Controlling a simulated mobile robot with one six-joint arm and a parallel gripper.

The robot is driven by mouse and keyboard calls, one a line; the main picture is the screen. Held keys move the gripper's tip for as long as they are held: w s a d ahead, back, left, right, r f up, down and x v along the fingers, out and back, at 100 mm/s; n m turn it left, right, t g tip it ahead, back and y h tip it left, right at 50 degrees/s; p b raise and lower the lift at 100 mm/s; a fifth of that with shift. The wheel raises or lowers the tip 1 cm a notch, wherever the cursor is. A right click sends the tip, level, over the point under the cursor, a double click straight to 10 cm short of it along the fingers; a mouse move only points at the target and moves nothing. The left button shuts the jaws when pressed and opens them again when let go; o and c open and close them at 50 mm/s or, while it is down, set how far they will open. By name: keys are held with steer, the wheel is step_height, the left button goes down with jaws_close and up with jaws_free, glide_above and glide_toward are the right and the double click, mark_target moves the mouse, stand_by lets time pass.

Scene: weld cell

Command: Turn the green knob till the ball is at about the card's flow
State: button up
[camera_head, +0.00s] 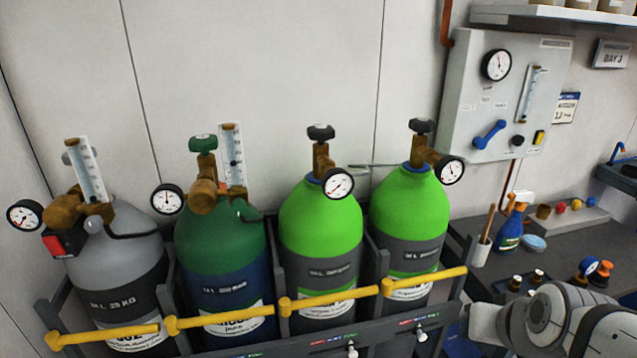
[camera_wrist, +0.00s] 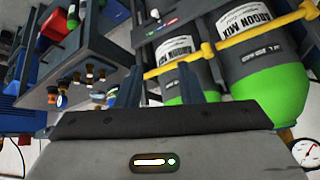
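A green knob (camera_head: 203,144) sits on top of the valve of the dark green cylinder (camera_head: 222,245). Beside it stands a clear flow tube (camera_head: 233,155) with a small dark mark about mid-height, perhaps the ball. The wall panel also carries a flow tube (camera_head: 531,93); its ball is too small to read. A white card with a blue header (camera_head: 567,107) hangs right of the panel; its number looks like 12 but is blurred. My gripper (camera_wrist: 155,130) shows in the wrist view as a grey body with a dark front edge, far from the knob.
A grey cylinder (camera_head: 118,262) and two bright green cylinders (camera_head: 320,225) (camera_head: 405,205) share the rack with yellow bars (camera_head: 330,300). Gauges stick out from the valves. A bench (camera_head: 560,255) with a spray bottle (camera_head: 511,228) and small items is at right, near my arm.

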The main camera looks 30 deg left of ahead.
steer(key=w+a+r+n+t+y, duration=0.2)
steer(key=a+r, duration=0.1)
steer(key=a, duration=0.7)
steer(key=n+t+y+p, duration=0.3)
steer(key=t+y+p, duration=0.2)
steer(key=y, duration=0.2)
glide_toward(238, 210)
steer(key=x, duration=0.2)
steer(key=p+x, duration=0.1)
steer(key=x, duration=0.6)
steer(key=shift+w+a+p, duration=0.15)
steer(key=shift+w+p, duration=0.05)
steer(key=shift+p, duration=0.15)
steer(key=shift+c, duration=0.5)
steer(key=c, duration=0.6)
